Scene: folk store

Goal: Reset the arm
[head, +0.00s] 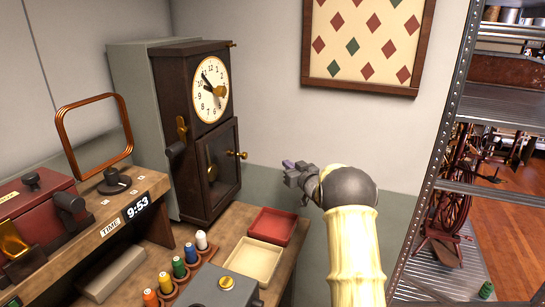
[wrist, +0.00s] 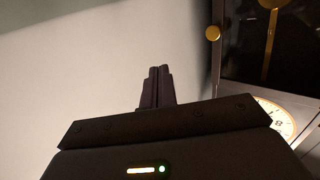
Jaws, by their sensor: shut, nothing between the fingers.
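My gripper (head: 289,165) is at the end of my raised arm in the head view, in front of the wall and to the right of the clock. In the wrist view its two dark fingers (wrist: 157,87) are together with nothing between them. The fingers point at bare wall, and I see no contact with anything. My arm's pale lower link and dark grey joint stand at the middle right of the head view.
A dark wooden clock (head: 172,95) stands on the bench, its lower door closed. Red (head: 272,227) and cream (head: 254,260) trays and several coloured spools (head: 179,269) lie below. A metal shelf (head: 425,185) stands at the right. A framed diamond pattern (head: 362,45) hangs behind.

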